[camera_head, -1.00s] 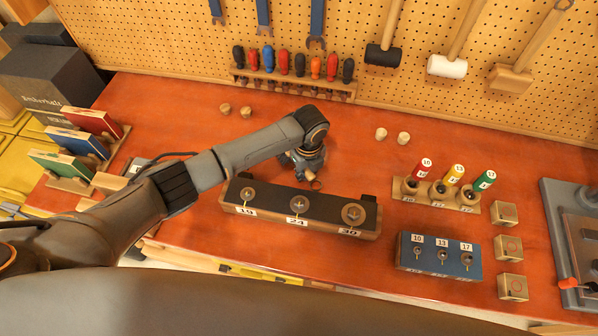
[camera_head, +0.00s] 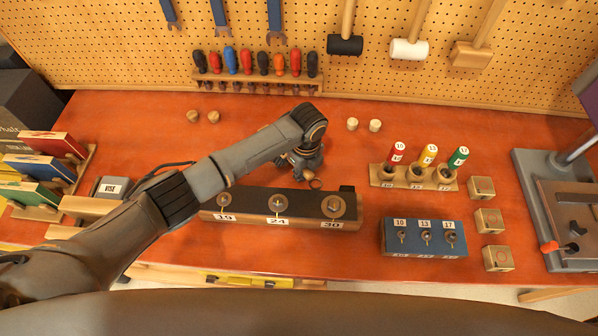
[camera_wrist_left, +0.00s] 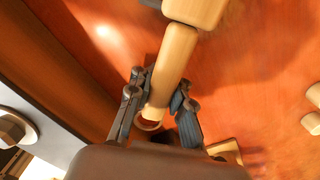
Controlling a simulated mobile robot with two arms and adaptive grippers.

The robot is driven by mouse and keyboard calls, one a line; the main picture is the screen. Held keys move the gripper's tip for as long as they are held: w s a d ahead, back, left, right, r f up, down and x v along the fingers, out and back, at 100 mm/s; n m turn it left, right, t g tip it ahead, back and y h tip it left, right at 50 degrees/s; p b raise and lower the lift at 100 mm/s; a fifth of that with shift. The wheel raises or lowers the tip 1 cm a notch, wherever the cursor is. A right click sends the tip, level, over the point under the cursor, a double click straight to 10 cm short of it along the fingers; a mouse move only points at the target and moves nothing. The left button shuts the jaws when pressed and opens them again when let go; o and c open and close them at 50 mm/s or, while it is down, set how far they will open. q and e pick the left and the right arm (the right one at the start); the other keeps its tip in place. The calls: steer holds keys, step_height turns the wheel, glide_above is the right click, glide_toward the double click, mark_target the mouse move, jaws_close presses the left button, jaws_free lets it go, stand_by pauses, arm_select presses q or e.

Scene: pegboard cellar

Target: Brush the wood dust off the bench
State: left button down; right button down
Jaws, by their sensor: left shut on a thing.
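The orange-red bench (camera_head: 110,115) fills the middle of the head view. My left gripper (camera_head: 310,176) is over the bench behind the long dark block with the labels 19, 24 and 30. In the left wrist view the gripper (camera_wrist_left: 160,95) is shut on a pale wooden handle (camera_wrist_left: 172,65) with a ring at its near end. The handle widens into a wooden head (camera_wrist_left: 195,12), cut off by the top of the picture. My arm and gripper hide most of it in the head view. I cannot make out wood dust. My right gripper is not in view.
The long block (camera_head: 300,203) is close in front of the gripper. Two pairs of small wooden pegs (camera_head: 213,117) (camera_head: 375,125) stand behind. A labelled rack (camera_head: 413,178), blue block (camera_head: 425,238) and wooden cubes (camera_head: 480,188) are right. A screwdriver rack (camera_head: 255,84) lines the pegboard.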

mark_target(273, 176)
arm_select(q)
steer(key=shift+s+d+f+b, duration=0.15)
steer(key=shift+d+b, duration=0.4)
steer(key=shift+d, duration=0.75)
steer(key=shift+s+d+f+b, duration=0.1)
steer(key=shift+d+b, duration=0.45)
steer(key=shift+d, duration=0.7)
steer(key=shift+s+d+r+b, duration=0.15)
steer(key=shift+d+b, duration=0.2)
steer(key=shift+d, duration=0.25)
steer(key=shift+d+r, duration=0.2)
steer(key=shift+r, duration=0.05)
steer(key=shift+w+a+r+p, duration=0.15)
steer(key=shift+a+p, duration=0.25)
steer(key=shift+p, duration=0.7)
steer(key=shift+a+p, duration=0.6)
steer(key=shift+a, duration=0.55)
steer(key=shift+w+a+p, duration=0.25)
steer(key=shift+a+p, duration=0.4)
steer(key=shift+a, duration=0.6)
steer(key=shift+a+f, duration=0.2)
steer(key=shift+a, duration=0.55)
steer(key=shift+a+f, duration=0.15)
steer(key=shift+a, duration=0.55)
steer(key=shift+a+f, duration=0.1)
steer(key=shift+a, duration=3.25)
